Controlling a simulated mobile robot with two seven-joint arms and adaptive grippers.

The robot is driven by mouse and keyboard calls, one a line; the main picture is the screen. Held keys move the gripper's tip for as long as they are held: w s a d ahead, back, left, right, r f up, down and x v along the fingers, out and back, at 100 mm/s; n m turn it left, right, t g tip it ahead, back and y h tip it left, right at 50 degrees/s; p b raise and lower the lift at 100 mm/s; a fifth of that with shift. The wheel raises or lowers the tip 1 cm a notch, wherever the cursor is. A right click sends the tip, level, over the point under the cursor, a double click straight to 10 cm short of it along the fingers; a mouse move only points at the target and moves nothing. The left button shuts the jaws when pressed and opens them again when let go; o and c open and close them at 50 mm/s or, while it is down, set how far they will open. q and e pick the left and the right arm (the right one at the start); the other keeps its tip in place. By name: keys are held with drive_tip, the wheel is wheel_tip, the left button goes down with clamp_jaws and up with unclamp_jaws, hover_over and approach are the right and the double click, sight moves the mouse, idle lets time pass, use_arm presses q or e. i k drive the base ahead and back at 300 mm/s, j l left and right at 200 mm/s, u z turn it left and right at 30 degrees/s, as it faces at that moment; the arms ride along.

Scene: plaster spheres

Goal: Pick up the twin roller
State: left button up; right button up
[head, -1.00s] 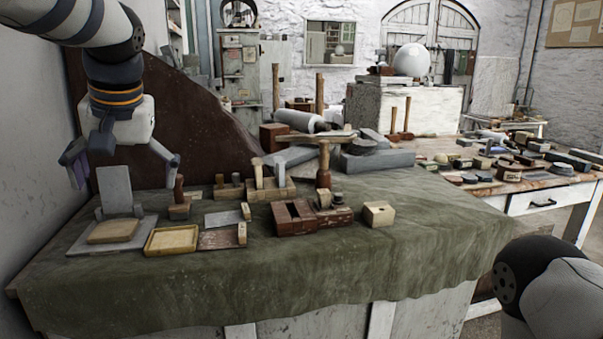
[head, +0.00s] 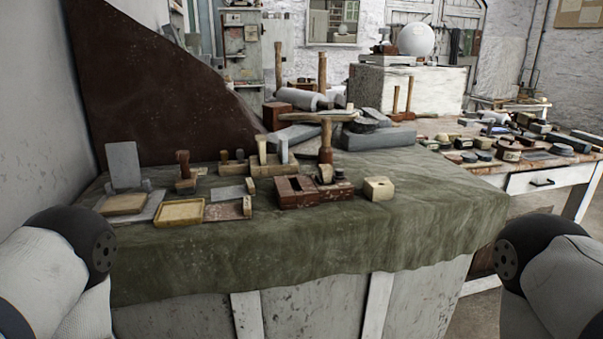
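A pale grey roller-like cylinder (head: 297,98) lies behind the bench tools, near two upright wooden handles. I cannot tell for sure whether it is the twin roller, or whether it has a second roller. A mallet (head: 326,145) with a light wooden cross-piece stands in front of it and hides part of that area. Neither gripper is in view. Only my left arm (head: 60,260) at the lower left and my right arm (head: 545,265) at the lower right show, both near the front of the bench.
A green cloth (head: 330,235) covers the bench. Wooden trays (head: 180,212), planes (head: 315,190) and a small wooden block (head: 379,187) stand on it. A dark brown panel (head: 160,90) rises at the left. A second table (head: 555,180) with many small items is at the right.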

sight(187, 182)
drive_tip(key=i+l+u, duration=0.1)
drive_tip(key=i+u, duration=0.35)
drive_tip(key=i, duration=0.6)
